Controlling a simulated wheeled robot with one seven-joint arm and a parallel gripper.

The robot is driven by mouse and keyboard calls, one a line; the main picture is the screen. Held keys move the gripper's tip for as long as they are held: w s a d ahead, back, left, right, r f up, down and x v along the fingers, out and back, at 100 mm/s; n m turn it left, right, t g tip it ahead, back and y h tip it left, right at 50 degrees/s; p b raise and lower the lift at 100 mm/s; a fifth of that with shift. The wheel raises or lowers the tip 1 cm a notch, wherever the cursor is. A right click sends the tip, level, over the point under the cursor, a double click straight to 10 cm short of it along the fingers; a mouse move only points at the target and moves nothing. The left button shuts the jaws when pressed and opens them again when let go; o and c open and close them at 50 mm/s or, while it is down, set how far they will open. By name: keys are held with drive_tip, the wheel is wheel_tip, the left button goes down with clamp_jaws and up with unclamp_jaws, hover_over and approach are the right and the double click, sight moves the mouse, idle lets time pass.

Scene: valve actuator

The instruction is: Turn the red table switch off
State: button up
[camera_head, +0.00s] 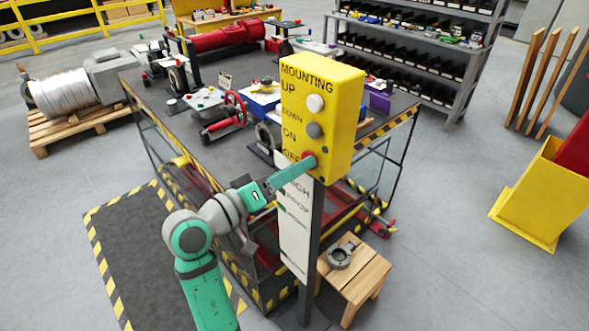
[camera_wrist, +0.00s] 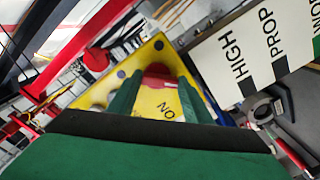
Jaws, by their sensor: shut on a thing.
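A yellow control box (camera_head: 336,95) stands on a dark post, with the labels MOUNTING, UP, DOWN, ON and OFF on its face. The red switch (camera_head: 309,158) is low on that face, near the OFF label. My gripper (camera_head: 304,164) reaches it from the lower left, fingertips at the switch. In the wrist view, the yellow box (camera_wrist: 148,56) lies ahead and the red switch (camera_wrist: 160,72) shows between the two green fingers of my gripper (camera_wrist: 160,86). The fingers are shut on the switch and hide part of it. Its exact turn angle is unclear.
A white sign (camera_head: 294,225) hangs on the post below the box, close to my gripper. Behind is a dark workbench (camera_head: 205,150) with valves and tools. A wooden stool (camera_head: 355,278) with a metal part stands at the lower right.

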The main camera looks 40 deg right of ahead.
drive_tip(key=o, duration=1.1)
drive_tip(key=shift+c, duration=0.2)
drive_tip(key=a, duration=1.1)
drive_tip(key=shift+s, duration=0.45)
